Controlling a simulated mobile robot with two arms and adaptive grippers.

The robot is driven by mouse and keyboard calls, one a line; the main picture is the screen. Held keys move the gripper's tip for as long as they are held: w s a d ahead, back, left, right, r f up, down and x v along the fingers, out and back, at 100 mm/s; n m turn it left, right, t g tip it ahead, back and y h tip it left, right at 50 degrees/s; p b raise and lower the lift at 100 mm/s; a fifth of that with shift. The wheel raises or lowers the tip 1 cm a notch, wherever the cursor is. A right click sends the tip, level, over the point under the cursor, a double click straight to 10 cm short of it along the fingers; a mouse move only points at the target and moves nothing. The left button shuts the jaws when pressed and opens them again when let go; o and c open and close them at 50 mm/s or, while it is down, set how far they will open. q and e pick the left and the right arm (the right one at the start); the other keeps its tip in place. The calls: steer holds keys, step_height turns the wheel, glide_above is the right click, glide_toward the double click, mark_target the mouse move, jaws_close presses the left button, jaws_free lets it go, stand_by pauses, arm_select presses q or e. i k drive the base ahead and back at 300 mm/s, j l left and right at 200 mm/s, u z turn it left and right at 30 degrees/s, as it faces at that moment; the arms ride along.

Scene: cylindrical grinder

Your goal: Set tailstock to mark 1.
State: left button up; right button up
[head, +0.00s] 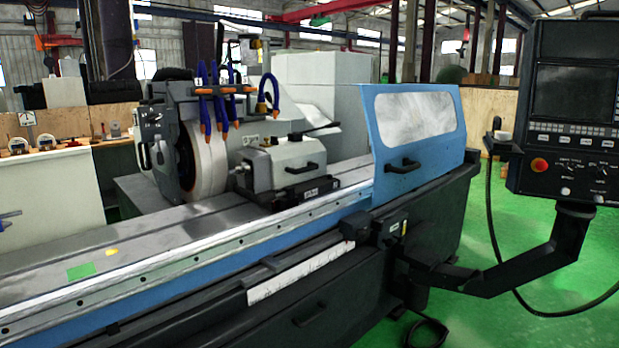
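The tailstock (285,165) is a grey block with a black handle on its front and a black lever (318,130) on top. It sits on the long grey machine table (160,240), just right of the large grinding wheel (205,160). A green patch (81,271) and a small yellow patch (112,252) lie on the table's left part, well left of the tailstock. I cannot read any mark number.
A blue sliding guard (420,125) with a window and black handle stands right of the tailstock. A control panel (570,115) hangs on a black arm (530,260) at the right. Blue-and-orange coolant hoses (225,105) hang by the wheel. The table's left part looks mostly clear.

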mark_target(300, 165)
steer(key=i+l+u, duration=0.3)
steer(key=i+l, duration=0.35)
steer(key=i+l+u, duration=0.25)
steer(key=i+l, duration=0.5)
